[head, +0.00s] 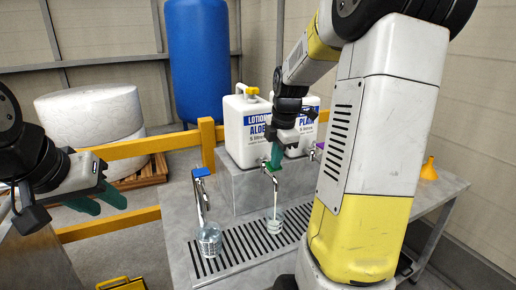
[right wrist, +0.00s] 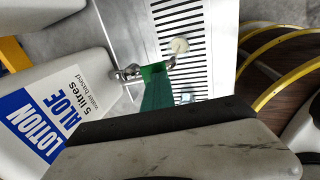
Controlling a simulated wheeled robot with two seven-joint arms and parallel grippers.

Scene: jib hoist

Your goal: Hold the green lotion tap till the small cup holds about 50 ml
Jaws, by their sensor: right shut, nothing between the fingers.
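The lever also shows at the fingertips in the right wrist view (right wrist: 152,72). A thin pale stream (head: 275,196) falls from the spout into the small clear cup (head: 274,222) below. Pale liquid shows in the cup; its exact level is hard to read. My left gripper (head: 112,206) is open and empty at the left, away from the taps.
A blue-handled tap (head: 201,172) stands to the left, with a clear glass (head: 209,240) below it. A slotted drain (head: 240,246) runs under both vessels. A second jug (head: 303,118) and a purple tap (head: 316,152) are to the right.

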